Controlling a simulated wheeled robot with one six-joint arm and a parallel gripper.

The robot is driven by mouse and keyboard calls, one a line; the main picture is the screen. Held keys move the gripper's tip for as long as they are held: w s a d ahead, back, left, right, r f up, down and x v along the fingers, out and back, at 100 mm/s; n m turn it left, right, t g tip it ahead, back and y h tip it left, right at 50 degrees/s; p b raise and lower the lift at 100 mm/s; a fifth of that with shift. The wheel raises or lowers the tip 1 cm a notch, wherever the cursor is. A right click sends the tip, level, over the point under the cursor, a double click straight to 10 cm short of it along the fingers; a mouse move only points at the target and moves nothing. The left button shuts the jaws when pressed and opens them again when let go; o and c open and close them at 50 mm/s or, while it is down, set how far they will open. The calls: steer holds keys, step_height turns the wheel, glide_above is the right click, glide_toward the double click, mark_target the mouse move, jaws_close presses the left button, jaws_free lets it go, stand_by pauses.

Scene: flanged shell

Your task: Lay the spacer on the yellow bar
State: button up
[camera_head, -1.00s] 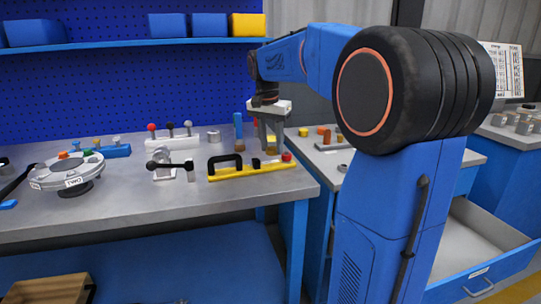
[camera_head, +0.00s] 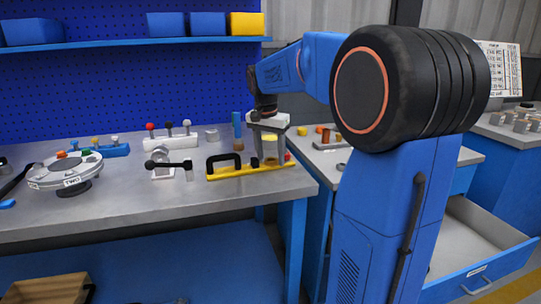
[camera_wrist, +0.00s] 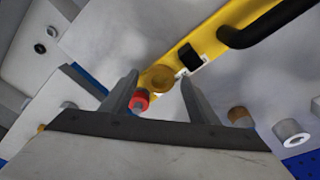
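The yellow bar (camera_head: 230,173) lies near the right end of the bench, with a black handle (camera_head: 222,160) on it. It also crosses the top of the wrist view (camera_wrist: 208,46). An ochre round piece, apparently the spacer (camera_wrist: 157,78), is at the bar's end part, between a black block and a red knob.
The red knob (camera_wrist: 140,101) is close to one finger. A black-handled clamp (camera_head: 168,164) stands to the left. The bench front (camera_head: 150,205) is clear.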

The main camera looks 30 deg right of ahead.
steer(key=shift+r, duration=0.15)
step_height(320, 180, up, 12)
steer(key=a, duration=0.1)
steer(key=shift+s+a, duration=0.3)
steer(key=shift+s, duration=0.1)
steer(key=s+a+f+n+t, duration=0.1)
steer(key=s+a+f+n, duration=0.3)
steer(key=s+f, duration=0.3)
steer(key=s+a+f+n+t+y, duration=0.1)
steer(key=s+a+f+n, duration=0.3)
steer(key=s+f, duration=0.4)
steer(key=s+a+f+n+t, duration=0.2)
steer(key=s+a+f+n, duration=0.2)
steer(key=s, duration=1)
step_height(320, 180, down, 4)
steer(key=shift+a+f+y, duration=0.15)
steer(key=shift+a+y, duration=0.15)
steer(key=shift+a, duration=0.65)
steer(key=shift+s, duration=0.1)
